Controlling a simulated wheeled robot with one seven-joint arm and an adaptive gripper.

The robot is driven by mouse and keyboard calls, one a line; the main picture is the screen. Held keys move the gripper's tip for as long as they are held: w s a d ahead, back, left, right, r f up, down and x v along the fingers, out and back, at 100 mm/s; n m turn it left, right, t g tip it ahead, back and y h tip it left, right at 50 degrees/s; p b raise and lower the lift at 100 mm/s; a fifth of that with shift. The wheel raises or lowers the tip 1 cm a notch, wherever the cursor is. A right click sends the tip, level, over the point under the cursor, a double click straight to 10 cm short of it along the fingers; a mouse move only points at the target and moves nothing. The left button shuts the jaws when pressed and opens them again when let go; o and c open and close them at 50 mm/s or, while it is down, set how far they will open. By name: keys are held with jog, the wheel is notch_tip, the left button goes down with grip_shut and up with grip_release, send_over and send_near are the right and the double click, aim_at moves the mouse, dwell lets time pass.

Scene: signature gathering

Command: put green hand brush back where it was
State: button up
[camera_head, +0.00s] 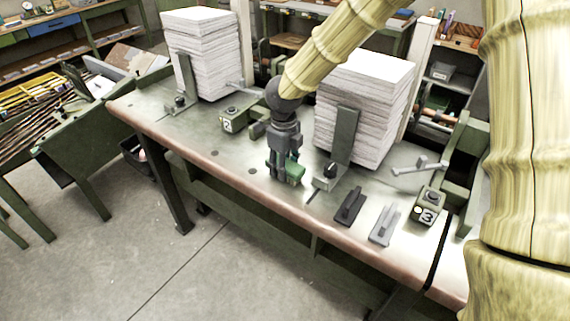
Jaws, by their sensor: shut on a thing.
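My gripper (283,173) points down over the front part of the metal workbench (215,139), between the two paper stacks. It is shut on the green hand brush (295,173), which shows at the right side of the fingers. The brush is low, at or just above the bench top; I cannot tell whether it touches. Part of the brush is hidden behind the fingers. A dark hand brush (350,206) and a light grey hand brush (384,225) lie side by side on the bench to the right of my gripper.
Tall paper stacks stand at the left (203,55) and right (363,105), each against an upright plate. Number boxes marked 2 (236,119) and 3 (429,207) sit on the bench. A metal lever (420,166) sticks out near box 3.

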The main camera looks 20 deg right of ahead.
jog(key=shift+f, duration=0.15)
jog(key=o, duration=1.1)
jog(key=shift+o, duration=0.2)
notch_tip(320, 180, up, 12)
jog(key=b, duration=0.1)
jog(key=shift+r+b, duration=0.2)
jog(key=shift+b, duration=0.2)
